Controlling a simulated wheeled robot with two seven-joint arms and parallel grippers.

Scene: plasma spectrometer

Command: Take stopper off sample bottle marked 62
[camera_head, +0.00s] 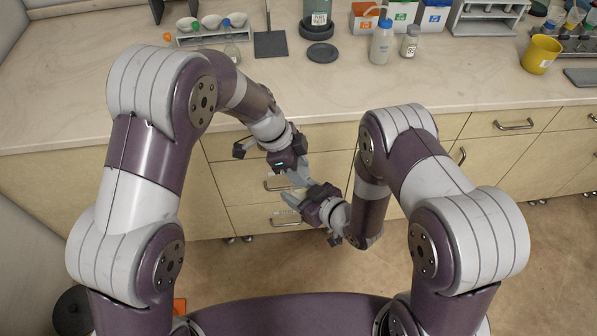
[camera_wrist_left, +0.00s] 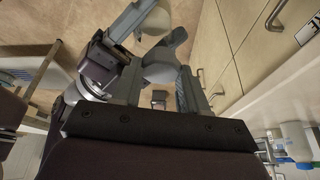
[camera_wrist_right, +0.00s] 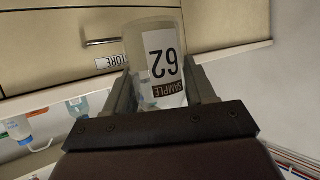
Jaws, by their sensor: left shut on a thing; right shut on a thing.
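The sample bottle (camera_wrist_right: 158,60) marked 62 is a clear bottle with a white label, between the fingers of my right gripper (camera_wrist_right: 160,95). In the right wrist view its neck side is hidden behind the gripper. My left gripper (camera_wrist_left: 162,88) is shut on a light grey rounded piece (camera_wrist_left: 160,66), apparently the stopper. The two grippers meet closely in front of the drawers in the head view, left (camera_head: 301,178) above right (camera_head: 300,200). I cannot tell whether the stopper is still seated in the neck.
On the bench stand a blue-capped white bottle (camera_head: 381,44), a small labelled bottle (camera_head: 410,41), a black disc (camera_head: 322,53), a rack (camera_head: 213,35), a flask (camera_head: 231,50) and a yellow cup (camera_head: 540,54). The front of the bench top is clear. Drawers (camera_head: 245,180) lie just behind the grippers.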

